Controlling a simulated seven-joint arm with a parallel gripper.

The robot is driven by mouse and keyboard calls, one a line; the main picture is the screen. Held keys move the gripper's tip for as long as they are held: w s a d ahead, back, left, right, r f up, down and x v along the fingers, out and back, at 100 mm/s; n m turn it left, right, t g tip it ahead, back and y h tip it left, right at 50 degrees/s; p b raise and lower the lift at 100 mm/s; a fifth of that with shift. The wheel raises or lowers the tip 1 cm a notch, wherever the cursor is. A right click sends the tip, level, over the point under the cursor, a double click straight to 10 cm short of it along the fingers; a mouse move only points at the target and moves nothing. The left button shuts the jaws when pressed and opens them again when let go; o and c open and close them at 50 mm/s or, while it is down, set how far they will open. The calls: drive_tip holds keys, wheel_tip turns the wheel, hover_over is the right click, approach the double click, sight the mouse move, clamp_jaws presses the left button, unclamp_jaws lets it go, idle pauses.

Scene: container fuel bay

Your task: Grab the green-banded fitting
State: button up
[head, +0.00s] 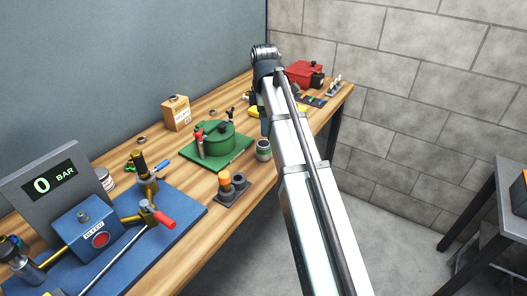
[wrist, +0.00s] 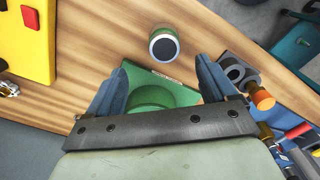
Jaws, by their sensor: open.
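A short round fitting (head: 263,150) with a green band and pale body stands upright on the wooden bench, right of the green pot. In the wrist view the fitting (wrist: 163,46) shows from above, with a dark round top, pale rim and green side. My gripper (wrist: 161,78) is open and empty. Its two blue fingers point toward the fitting, which appears just beyond and between the fingertips, not touched by them. The height gap cannot be told. In the head view my arm hides most of the gripper.
A green pot (head: 217,138) on a green mat lies beside the fitting. A grey holder (head: 236,191) with an orange-topped piece (head: 224,181) stands nearer. A yellow case (wrist: 25,50), red box (head: 303,72) and blue gauge mat (head: 185,212) flank them. Bare wood surrounds the fitting.

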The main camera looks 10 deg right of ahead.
sight(264, 144)
wheel_tip(264, 144, down, 5)
drive_tip(key=shift+f, duration=0.1)
drive_tip(key=shift+s+a+f, duration=0.1)
drive_tip(key=shift+s+f, duration=0.05)
drive_tip(key=shift+f, duration=1.15)
drive_tip(key=shift+s+a+f, duration=0.1)
drive_tip(key=shift+s+f, duration=0.05)
drive_tip(key=shift+f, duration=1.15)
drive_tip(key=c, duration=1.2)
